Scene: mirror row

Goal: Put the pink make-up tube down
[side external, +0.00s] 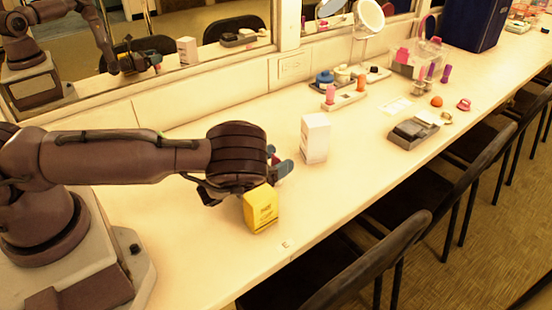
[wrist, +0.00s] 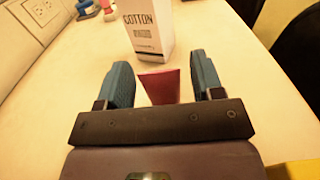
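The pink make-up tube (wrist: 161,86) shows in the wrist view between the two blue fingers of my gripper (wrist: 162,84). A narrow gap shows on each side of it, so the fingers look open around it, not closed on it. Its lower part is hidden behind the gripper body. In the side view my gripper (side external: 279,164) is low over the counter, and only a small reddish bit shows by the blue fingertips. Whether the tube touches the counter cannot be told.
A white cotton box (side external: 315,138) stands just beyond the fingertips. A yellow box (side external: 261,208) stands close beside my gripper on the near side. Trays with cosmetics (side external: 345,94) are further along the counter (side external: 215,255). The mirror wall runs along the back.

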